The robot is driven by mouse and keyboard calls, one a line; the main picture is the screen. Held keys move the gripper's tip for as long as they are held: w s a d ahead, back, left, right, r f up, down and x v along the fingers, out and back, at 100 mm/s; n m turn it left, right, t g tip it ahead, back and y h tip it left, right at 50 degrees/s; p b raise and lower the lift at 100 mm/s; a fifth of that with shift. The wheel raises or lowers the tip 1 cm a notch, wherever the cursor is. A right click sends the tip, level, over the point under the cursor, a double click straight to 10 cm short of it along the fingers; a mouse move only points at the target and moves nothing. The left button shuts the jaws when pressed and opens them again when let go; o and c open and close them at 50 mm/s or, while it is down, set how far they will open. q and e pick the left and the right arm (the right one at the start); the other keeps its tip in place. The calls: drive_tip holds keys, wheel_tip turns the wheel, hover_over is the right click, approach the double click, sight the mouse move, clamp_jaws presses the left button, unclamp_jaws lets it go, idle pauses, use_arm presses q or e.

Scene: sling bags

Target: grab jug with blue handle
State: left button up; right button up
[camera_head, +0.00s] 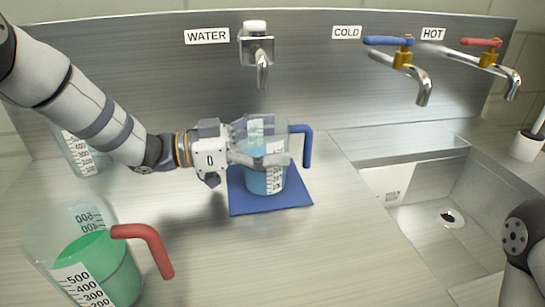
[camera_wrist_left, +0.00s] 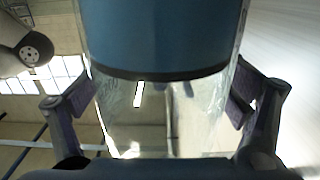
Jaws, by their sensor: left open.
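The jug with the blue handle (camera_head: 264,181) is clear and holds blue liquid. It stands upright on a blue mat (camera_head: 240,203) below the water tap, its handle on the right side, away from my gripper. My left gripper (camera_head: 262,145) comes from the left, open, with its fingers on either side of the jug's upper part. In the left wrist view, the jug (camera_wrist_left: 160,35) lies between the two spread fingers (camera_wrist_left: 160,108). I cannot tell whether either finger touches it. My right gripper is out of view; only part of that arm shows at lower right.
A jug with a red handle (camera_head: 147,244) and green liquid stands at the front left. Another clear jug (camera_head: 85,157) is partly behind my left arm. Taps line the back wall, and a sink (camera_head: 455,195) is at the right. The counter between mat and sink is clear.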

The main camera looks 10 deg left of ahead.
use_arm(q)
drive_tip(key=shift+r, duration=0.1)
drive_tip(key=c, duration=1.6)
